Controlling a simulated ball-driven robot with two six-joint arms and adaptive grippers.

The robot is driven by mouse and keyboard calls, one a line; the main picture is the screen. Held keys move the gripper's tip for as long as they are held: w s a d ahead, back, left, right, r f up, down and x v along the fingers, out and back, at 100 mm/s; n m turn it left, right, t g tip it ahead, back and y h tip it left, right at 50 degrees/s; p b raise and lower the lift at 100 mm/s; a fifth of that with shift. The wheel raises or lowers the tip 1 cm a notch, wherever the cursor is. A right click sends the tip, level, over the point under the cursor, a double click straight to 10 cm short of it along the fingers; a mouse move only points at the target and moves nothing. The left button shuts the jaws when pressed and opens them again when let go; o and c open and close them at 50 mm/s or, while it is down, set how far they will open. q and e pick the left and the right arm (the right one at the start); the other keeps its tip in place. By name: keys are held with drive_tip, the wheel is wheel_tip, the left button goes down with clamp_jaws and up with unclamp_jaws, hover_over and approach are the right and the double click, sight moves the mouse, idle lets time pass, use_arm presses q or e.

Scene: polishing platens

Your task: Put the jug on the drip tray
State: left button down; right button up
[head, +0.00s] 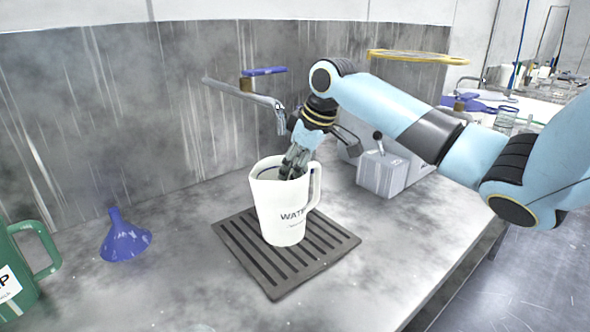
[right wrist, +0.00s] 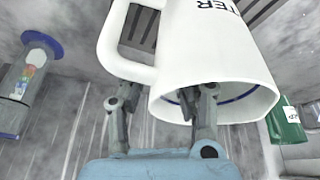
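The white jug (head: 283,208), lettered "WATER", stands upright on the dark slatted drip tray (head: 335,243), with its handle toward the back right. In the right wrist view the jug (right wrist: 205,50) fills the upper middle, with slats of the tray behind it. My right gripper (head: 296,165) reaches down to the jug's rim beside the handle. In the right wrist view one finger of the gripper (right wrist: 160,100) is inside the mouth and the other outside by the handle. A gap shows between outer finger and wall, so it looks open. My left gripper is out of view.
A blue funnel (head: 124,238) stands left of the tray and a green jug (head: 15,275) at the left edge. A grey box with a lever (head: 385,174) is behind right. A metal wall (head: 100,120) closes the back. The bench front is clear.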

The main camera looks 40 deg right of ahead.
drive_tip(key=v, duration=1.2)
